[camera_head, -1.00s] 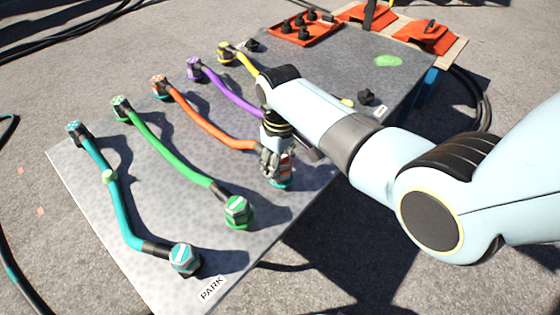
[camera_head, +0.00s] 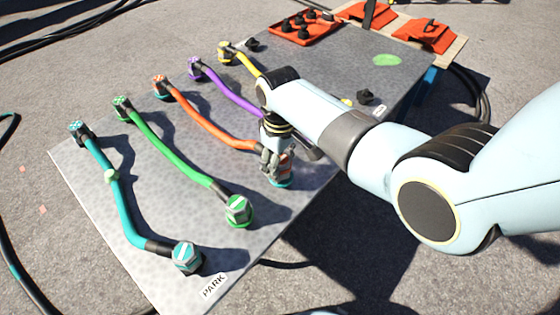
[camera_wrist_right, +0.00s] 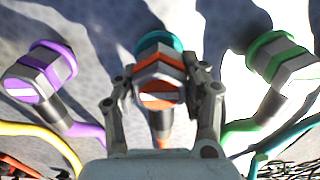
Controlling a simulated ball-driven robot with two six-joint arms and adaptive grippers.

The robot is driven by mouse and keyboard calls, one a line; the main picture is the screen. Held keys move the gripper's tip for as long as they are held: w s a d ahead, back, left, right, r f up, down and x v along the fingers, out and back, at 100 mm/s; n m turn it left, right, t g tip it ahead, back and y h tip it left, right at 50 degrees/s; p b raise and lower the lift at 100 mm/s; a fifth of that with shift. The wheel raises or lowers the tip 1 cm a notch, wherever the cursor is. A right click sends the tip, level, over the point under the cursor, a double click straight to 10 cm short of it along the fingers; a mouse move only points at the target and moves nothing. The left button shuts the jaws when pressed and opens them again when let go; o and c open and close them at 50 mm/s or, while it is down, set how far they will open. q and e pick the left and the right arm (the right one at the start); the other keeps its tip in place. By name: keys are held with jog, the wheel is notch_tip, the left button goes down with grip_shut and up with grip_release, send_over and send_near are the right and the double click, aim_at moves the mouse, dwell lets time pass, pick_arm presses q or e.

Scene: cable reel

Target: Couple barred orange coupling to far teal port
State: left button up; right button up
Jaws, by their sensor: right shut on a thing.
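The barred orange coupling (camera_wrist_right: 160,72) shows orange bands and a pale bar in the right wrist view, between the fingers of my right gripper (camera_wrist_right: 160,95). In the head view the right gripper (camera_head: 276,160) is shut on it at the near end of the orange hose (camera_head: 205,122). A teal ring (camera_wrist_right: 160,42) shows just beyond the coupling, and teal (camera_head: 284,184) also shows under it in the head view. I cannot tell whether the coupling is fully seated. The orange hose's other end (camera_head: 160,84) sits at the panel's far edge. My left gripper is out of view.
Green (camera_head: 238,210) and teal (camera_head: 187,257) barred couplings stand left of the gripper on the grey panel (camera_head: 120,262). A purple hose (camera_head: 225,92) and a yellow hose (camera_head: 245,62) run behind it. A red tray (camera_head: 305,30) holds black parts at the back.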

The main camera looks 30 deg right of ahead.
jog(key=shift+f+b, duration=0.3)
jog(key=shift+f, duration=0.15)
jog(key=o, duration=1.4)
notch_tip(320, 180, up, 12)
